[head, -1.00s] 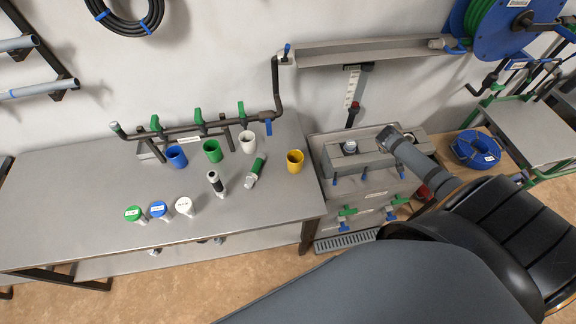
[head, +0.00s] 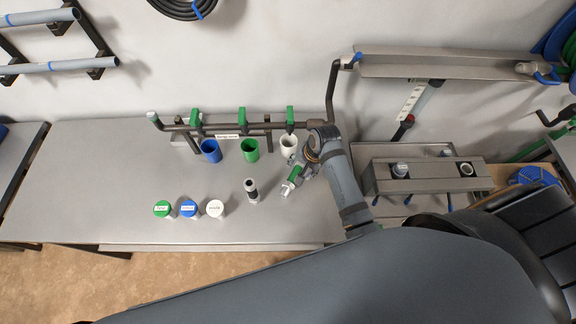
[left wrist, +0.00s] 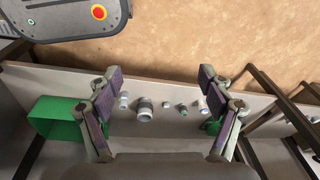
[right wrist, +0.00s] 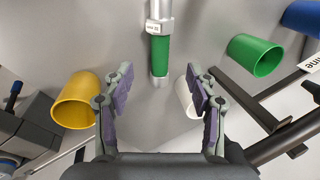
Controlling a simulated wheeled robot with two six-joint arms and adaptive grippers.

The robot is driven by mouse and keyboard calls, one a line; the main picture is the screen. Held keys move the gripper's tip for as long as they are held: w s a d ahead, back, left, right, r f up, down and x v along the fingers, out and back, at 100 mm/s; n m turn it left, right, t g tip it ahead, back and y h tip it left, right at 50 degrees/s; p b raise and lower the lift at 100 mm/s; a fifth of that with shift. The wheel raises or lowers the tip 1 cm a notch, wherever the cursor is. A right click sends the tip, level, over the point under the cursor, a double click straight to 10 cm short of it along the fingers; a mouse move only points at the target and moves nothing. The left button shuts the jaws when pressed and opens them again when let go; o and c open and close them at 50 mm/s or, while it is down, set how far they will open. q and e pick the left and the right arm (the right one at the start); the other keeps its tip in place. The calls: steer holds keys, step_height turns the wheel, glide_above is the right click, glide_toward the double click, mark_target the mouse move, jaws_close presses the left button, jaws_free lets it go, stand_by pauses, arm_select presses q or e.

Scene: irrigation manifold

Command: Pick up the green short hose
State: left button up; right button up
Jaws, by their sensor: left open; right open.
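The green short hose (head: 294,174) lies on the grey table, a green sleeve with pale grey ends, one with a white label. In the right wrist view it (right wrist: 160,58) lies lengthwise ahead of my right gripper (right wrist: 160,85), roughly centred between the open fingers. In the head view my right gripper (head: 303,164) is at the hose's far end and partly covers it. Its jaws are empty; contact with the hose cannot be told. My left gripper (left wrist: 162,88) is open and empty in the left wrist view, above a shelf with several small fittings; it is outside the head view.
Blue (head: 210,151), green (head: 250,151) and white (head: 289,146) cups stand behind the hose; a yellow cup (right wrist: 76,101) is left in the right wrist view. A black-and-white fitting (head: 251,189) stands left of the hose. The manifold pipe (head: 230,125) runs behind.

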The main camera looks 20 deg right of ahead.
glide_above(292, 179)
steer(key=s+d, duration=0.2)
steer(key=x, duration=0.4)
steer(key=shift+s+d+f+p, duration=0.1)
steer(key=shift+s+f+p, duration=0.05)
steer(key=shift+p, duration=0.2)
steer(key=shift+w+f, duration=0.2)
steer(key=shift+f, duration=0.1)
steer(key=shift+w+a+f+p, duration=0.15)
steer(key=shift+a+f+p, duration=0.1)
steer(key=shift+f, duration=0.2)
steer(key=shift+w+a+f+p, duration=0.1)
steer(key=shift+a+f+p, duration=0.1)
steer(key=shift+f, duration=0.2)
steer(key=shift+x, duration=1.2)
steer(key=shift+w+f, duration=0.2)
steer(key=shift+f, duration=0.35)
arm_select(q)
steer(key=s, duration=0.1)
steer(key=s+r, duration=0.1)
steer(key=s, duration=0.1)
steer(key=shift+r, duration=0.3)
arm_select(e)
steer(key=shift+s, duration=0.1)
jaws_close()
